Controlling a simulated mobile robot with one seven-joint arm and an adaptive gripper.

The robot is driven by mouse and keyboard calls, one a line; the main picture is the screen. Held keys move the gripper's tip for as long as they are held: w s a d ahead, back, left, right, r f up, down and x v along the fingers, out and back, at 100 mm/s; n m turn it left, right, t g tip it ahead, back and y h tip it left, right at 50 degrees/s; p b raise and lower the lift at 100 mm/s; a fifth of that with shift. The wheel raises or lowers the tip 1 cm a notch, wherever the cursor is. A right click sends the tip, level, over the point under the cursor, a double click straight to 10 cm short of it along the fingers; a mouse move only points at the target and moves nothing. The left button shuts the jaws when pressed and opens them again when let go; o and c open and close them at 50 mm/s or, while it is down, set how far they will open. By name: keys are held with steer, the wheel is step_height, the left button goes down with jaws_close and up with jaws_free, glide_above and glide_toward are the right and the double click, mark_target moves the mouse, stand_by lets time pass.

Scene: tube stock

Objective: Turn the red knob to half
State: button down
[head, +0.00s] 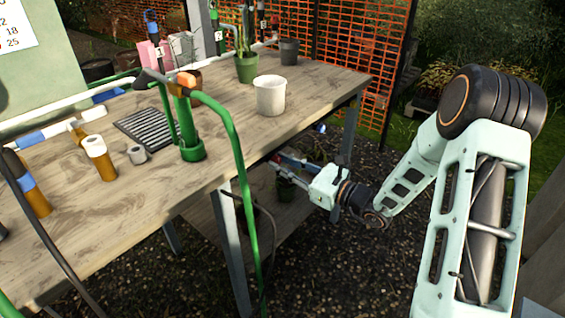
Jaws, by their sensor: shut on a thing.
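My gripper (286,162) reaches in at the right front edge of the table, low and just below the tabletop. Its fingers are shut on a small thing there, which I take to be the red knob. The knob is too small and too hidden by the fingers and the table edge to show its turn. No scale or mark for half can be made out. An orange-red part (186,79) sits on top of a green upright tube (187,125) on the table, well left of my gripper.
The wooden table (235,145) carries a white pot (270,96), a potted plant (246,66), a dark grate (146,130) and several brown tubes. A green hose (243,185) hangs over its front edge, left of my gripper. A lower shelf (285,215) lies beneath. Gravel is open in front.

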steer(key=m+p, duration=0.1)
steer(key=p, duration=0.1)
steer(key=m+p, duration=0.2)
steer(key=shift+r+m, duration=0.25)
steer(key=shift+m, duration=0.05)
steer(key=m+p, duration=0.4)
steer(key=shift+m+p, duration=0.35)
steer(key=shift+m, duration=0.05)
steer(key=m+p, duration=0.4)
steer(key=m, duration=0.1)
steer(key=shift+f+m+t, duration=0.15)
steer(key=shift+m+t, duration=0.15)
steer(key=shift+t, duration=0.1)
steer(key=shift+f+m+p, duration=0.15)
steer(key=shift+m+p, duration=1)
steer(key=shift+m, duration=0.75)
steer(key=shift+s, duration=0.1)
steer(key=c, duration=1.7)
jaws_free()
